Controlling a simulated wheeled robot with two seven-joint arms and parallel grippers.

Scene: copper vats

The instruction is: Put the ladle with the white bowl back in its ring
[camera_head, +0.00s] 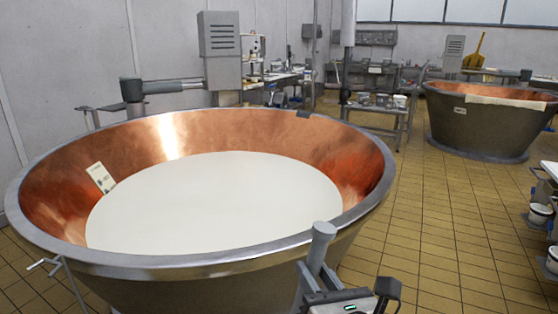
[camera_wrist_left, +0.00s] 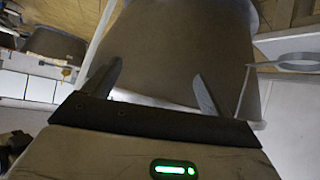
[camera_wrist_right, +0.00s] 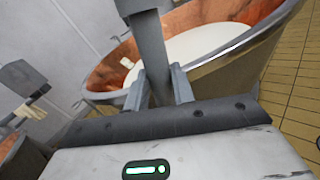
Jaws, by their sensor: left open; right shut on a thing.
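My right gripper (camera_head: 315,275) is at the bottom of the head view, in front of the big vat's near rim. The handle stands tilted between the fingers in the right wrist view (camera_wrist_right: 153,50). The ladle's bowl is out of sight, so I cannot tell its colour. My left gripper (camera_wrist_left: 157,68) shows only in its own wrist view, open and empty. A grey ring (camera_wrist_left: 298,62) shows at the right of that view, apart from the left fingers.
A large copper-lined vat (camera_head: 290,240) holding white liquid (camera_head: 215,200) fills the left and middle. A second vat (camera_head: 480,130) stands at the back right. Work tables (camera_head: 375,108) stand behind. The tiled floor (camera_head: 440,230) between is clear.

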